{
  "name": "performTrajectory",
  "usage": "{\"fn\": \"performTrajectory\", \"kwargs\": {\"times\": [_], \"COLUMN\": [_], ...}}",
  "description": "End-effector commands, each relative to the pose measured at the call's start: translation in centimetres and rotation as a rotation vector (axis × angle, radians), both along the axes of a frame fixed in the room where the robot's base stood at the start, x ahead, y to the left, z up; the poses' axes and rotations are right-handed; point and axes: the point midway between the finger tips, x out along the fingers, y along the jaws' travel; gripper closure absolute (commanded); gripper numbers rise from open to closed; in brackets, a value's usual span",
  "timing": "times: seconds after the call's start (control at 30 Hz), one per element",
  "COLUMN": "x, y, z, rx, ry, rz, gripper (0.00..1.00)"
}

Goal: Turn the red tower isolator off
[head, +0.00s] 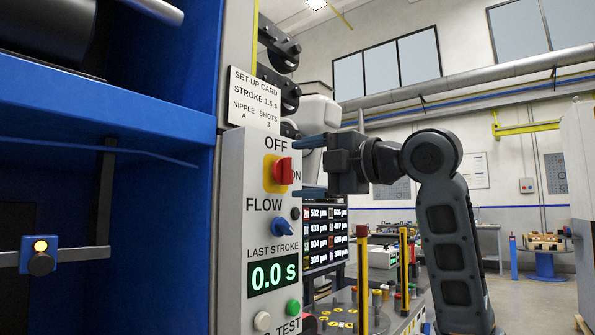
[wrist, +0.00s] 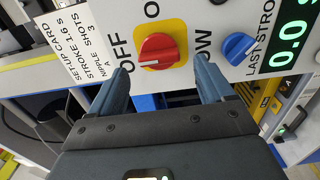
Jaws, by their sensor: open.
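The red tower isolator (head: 283,171) is a red knob on a yellow plate, high on the grey control panel (head: 232,205). OFF is printed above it and ON to its right. In the wrist view the knob (wrist: 160,48) shows a raised bar lying roughly left to right. A pale mark is at its left end, on the side of the OFF label. My gripper (head: 311,165) is open and empty, just off the panel face. In the wrist view its fingers (wrist: 161,66) stand apart at either side of the knob's near edge, with no clear contact.
A blue FLOW knob (head: 283,227) and a 0.0 s display (head: 272,275) sit below the isolator. White and green buttons (head: 293,307) are lower. A set-up card (head: 255,101) is above. A blue frame (head: 110,105) stands left. A monitor (head: 325,235) is behind my gripper.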

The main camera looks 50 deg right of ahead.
Motion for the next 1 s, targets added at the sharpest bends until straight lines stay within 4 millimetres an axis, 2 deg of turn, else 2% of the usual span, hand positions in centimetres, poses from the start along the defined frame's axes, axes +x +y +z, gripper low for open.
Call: {"fn": "performTrajectory", "kwargs": {"times": [0.2,0.37,1.0], "x": [-3.6,-5.1,-5.5], "y": [-0.2,-0.2,-0.2], "z": [0.0,-0.1,-0.1], "rx": [-0.001,0.0,0.001], "ry": [-0.002,0.0,0.001], "rz": [-0.002,0.0,0.001], "gripper": [0.19,0.19,0.19]}}
